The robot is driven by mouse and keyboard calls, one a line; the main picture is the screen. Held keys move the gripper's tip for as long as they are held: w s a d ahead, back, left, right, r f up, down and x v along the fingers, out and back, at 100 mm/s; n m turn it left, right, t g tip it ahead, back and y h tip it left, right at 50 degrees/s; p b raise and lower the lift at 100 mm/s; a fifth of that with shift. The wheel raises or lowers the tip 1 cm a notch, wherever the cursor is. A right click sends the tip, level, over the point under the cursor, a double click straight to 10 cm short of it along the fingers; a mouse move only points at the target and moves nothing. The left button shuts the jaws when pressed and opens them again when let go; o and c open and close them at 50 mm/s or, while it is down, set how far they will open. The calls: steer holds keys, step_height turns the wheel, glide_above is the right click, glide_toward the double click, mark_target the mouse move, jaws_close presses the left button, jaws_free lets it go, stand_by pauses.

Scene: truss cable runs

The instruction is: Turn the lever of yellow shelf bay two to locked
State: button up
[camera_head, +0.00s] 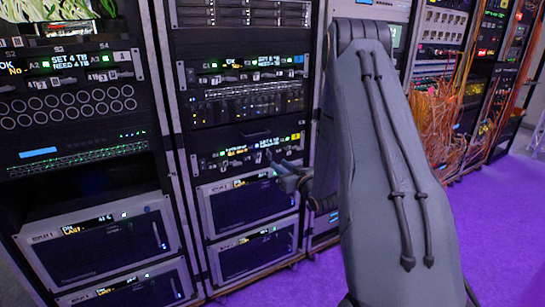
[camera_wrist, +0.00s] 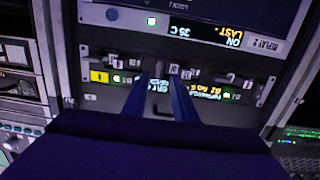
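The yellow shelf (camera_head: 245,150) is a black rack panel with a yellow tag at its right end, a lit display and a row of small grey levers. In the wrist view the panel is upside down, with the yellow tag (camera_wrist: 99,77) at left and the lever row (camera_wrist: 183,71) behind my fingertips. My gripper (camera_wrist: 159,80) has its two fingers apart, with display text showing between them. The fingertips overlap the row near its middle; I cannot tell whether they touch a lever. Bay numbers and lever settings are too small to read. In the head view my gripper (camera_head: 280,172) is at the panel's lower right.
A similar shelf (camera_head: 245,68) sits higher in the same rack. Grey-fronted units (camera_head: 250,205) sit below the yellow shelf. Orange cables (camera_head: 440,115) hang at right, and purple floor (camera_head: 500,220) is open there.

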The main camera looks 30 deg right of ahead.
mark_target(271, 156)
steer(key=shift+t, duration=0.4)
steer(key=w, duration=0.7)
steer(key=shift+w+p, duration=0.25)
steer(key=shift+p, duration=0.05)
jaws_close()
